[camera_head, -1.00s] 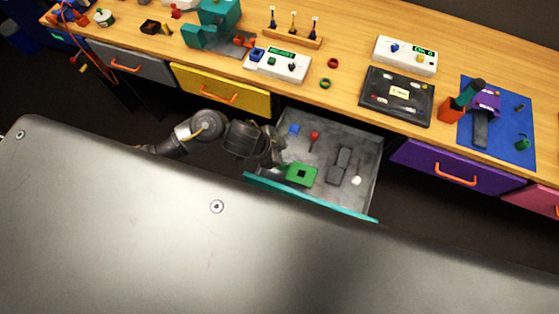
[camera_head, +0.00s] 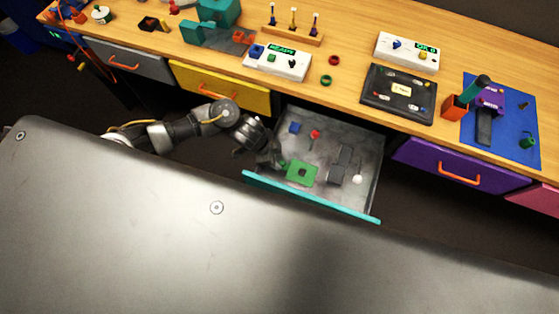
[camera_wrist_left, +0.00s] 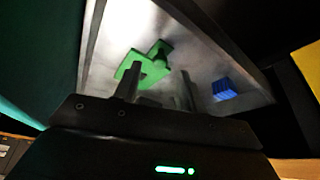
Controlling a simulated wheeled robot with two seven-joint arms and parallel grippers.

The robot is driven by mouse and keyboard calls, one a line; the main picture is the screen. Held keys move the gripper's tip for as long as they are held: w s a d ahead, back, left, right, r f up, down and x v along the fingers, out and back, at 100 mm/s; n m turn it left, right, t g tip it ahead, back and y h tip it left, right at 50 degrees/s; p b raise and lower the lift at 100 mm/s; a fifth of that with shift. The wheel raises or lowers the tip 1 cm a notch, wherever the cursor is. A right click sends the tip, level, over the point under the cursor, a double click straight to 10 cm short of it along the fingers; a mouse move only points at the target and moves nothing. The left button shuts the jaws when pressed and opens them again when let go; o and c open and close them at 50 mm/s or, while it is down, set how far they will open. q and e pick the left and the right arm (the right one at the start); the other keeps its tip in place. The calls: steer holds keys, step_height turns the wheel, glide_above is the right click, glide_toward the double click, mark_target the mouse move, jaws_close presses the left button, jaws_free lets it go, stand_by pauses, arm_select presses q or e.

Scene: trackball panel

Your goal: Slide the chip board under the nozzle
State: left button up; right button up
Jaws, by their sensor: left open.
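A flat green board (camera_head: 302,173) with a small dark square in its middle lies in the open drawer; I take it to be the chip board. In the left wrist view, the green piece (camera_wrist_left: 155,72) lies just beyond the fingers, with a raised green part at its upper end. My left gripper (camera_head: 275,163) is over the drawer's left part, beside the board. In the wrist view its fingers (camera_wrist_left: 160,90) are apart with nothing clearly between them. A teal machine (camera_head: 208,35) stands on the bench at upper left; I cannot make out a nozzle. My right gripper is not in view.
The grey drawer (camera_head: 362,145) with a teal front (camera_head: 320,200) also holds a blue block (camera_head: 294,127), a red knobbed piece (camera_head: 315,133), a dark grey piece (camera_head: 337,175) and a white ball (camera_head: 357,180). A white panel (camera_head: 277,64) and a black tray (camera_head: 398,95) sit on the bench.

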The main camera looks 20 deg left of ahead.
mark_target(281, 163)
arm_select(q)
steer(key=shift+x, duration=1.5)
jaws_close()
